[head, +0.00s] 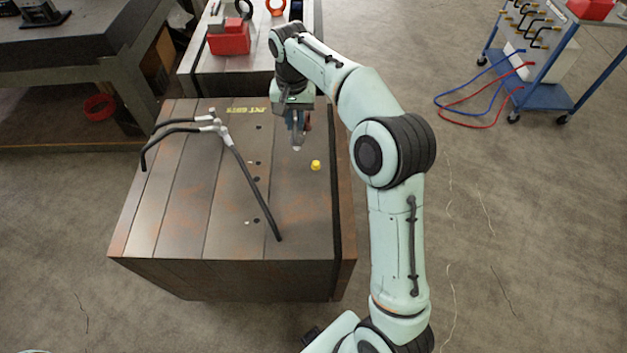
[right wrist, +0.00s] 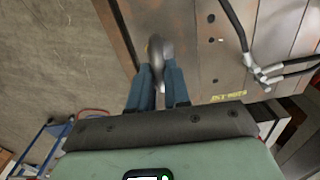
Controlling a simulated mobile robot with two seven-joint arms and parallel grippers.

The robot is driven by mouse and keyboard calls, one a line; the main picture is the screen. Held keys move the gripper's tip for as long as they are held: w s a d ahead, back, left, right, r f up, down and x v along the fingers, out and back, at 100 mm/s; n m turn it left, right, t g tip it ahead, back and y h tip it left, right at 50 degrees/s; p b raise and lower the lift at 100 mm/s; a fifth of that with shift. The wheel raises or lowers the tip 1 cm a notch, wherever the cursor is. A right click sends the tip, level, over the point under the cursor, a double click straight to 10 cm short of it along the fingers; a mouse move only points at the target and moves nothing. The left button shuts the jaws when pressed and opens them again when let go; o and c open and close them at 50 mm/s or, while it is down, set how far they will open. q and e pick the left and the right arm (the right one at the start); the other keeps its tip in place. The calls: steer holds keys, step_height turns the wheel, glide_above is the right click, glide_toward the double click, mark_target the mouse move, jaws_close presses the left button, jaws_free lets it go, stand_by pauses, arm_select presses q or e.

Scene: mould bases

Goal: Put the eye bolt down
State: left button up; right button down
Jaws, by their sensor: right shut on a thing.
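My right gripper (head: 298,140) hangs over the far right part of the big steel mould base (head: 185,215), fingers pointing down. In the right wrist view its two blue fingers (right wrist: 157,88) are shut on a dark grey eye bolt (right wrist: 156,48), which sticks out past the fingertips. Part of the eye bolt is hidden between the fingers. In the head view the fingers mostly hide it, and I cannot tell whether it touches the top face. My left gripper is not in view.
A yellow cap (head: 315,165) sits on the mould base close to the gripper. A black hose with metal fittings (head: 215,127) lies across its left and middle. Behind stands another block with a red box (head: 229,38) and an orange ring (head: 276,6). A blue cart (head: 545,95) stands right.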

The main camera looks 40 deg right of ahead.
steer(key=shift+s+d+r, duration=0.1)
steer(key=shift+s+r, duration=0.15)
steer(key=shift+r, duration=0.1)
steer(key=shift+s+f+n, duration=0.1)
steer(key=shift+f+n, duration=0.1)
steer(key=shift+n, duration=0.1)
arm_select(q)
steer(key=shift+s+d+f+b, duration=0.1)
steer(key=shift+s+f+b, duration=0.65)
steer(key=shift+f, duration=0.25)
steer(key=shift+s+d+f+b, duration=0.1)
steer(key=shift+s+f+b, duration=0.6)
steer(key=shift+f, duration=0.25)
arm_select(e)
step_height(320, 180, down, 19)
steer(key=shift+f, duration=0.15)
steer(key=c, duration=1.5)
jaws_free()
steer(key=shift+f, duration=0.25)
steer(key=o, duration=0.4)
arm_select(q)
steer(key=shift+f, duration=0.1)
